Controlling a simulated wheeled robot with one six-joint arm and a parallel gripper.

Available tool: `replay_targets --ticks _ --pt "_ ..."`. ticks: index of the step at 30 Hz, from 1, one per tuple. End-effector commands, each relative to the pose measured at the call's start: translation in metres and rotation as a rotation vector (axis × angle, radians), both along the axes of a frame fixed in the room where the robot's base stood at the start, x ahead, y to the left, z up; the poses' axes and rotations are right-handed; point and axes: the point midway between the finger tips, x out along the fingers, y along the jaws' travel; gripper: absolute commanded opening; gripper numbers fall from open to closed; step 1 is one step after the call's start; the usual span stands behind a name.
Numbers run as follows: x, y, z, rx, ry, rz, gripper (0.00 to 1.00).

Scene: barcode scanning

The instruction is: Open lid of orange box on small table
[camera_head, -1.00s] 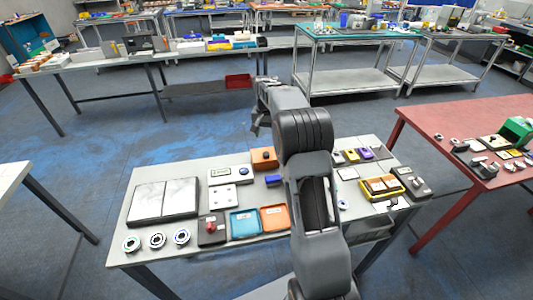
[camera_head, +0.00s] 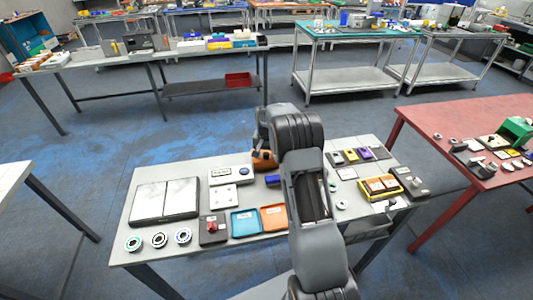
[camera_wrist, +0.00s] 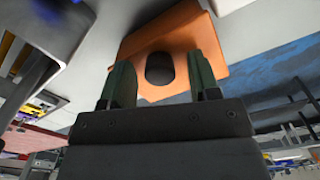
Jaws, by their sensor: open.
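The small orange box (camera_head: 264,161) stands at the far edge of the small grey table (camera_head: 150,240), partly hidden behind my gripper and arm in the head view. In the wrist view the orange box (camera_wrist: 190,42) fills the upper middle, with a dark round knob (camera_wrist: 160,68) on it. My gripper (camera_wrist: 160,88) is open, its two green fingers on either side of the knob in the picture. I cannot tell whether the fingers touch the box. In the head view my gripper (camera_head: 262,152) is over the box.
A grey double panel (camera_head: 165,200) lies at the table's left. A blue tray (camera_head: 245,222) and an orange tray (camera_head: 273,217) lie near the front edge. A yellow case (camera_head: 380,186) and several small parts are at the right.

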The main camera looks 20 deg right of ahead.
Motion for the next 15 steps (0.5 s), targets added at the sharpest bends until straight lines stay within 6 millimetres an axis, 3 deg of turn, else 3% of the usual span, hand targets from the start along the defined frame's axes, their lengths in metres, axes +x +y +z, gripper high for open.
replay_targets --ticks 2,15 --pt "-0.0001 -0.0001 0.0001 0.0 0.0 0.0 0.56" --pt "-0.0001 -0.0002 0.0004 0.0 0.0 0.0 0.14"
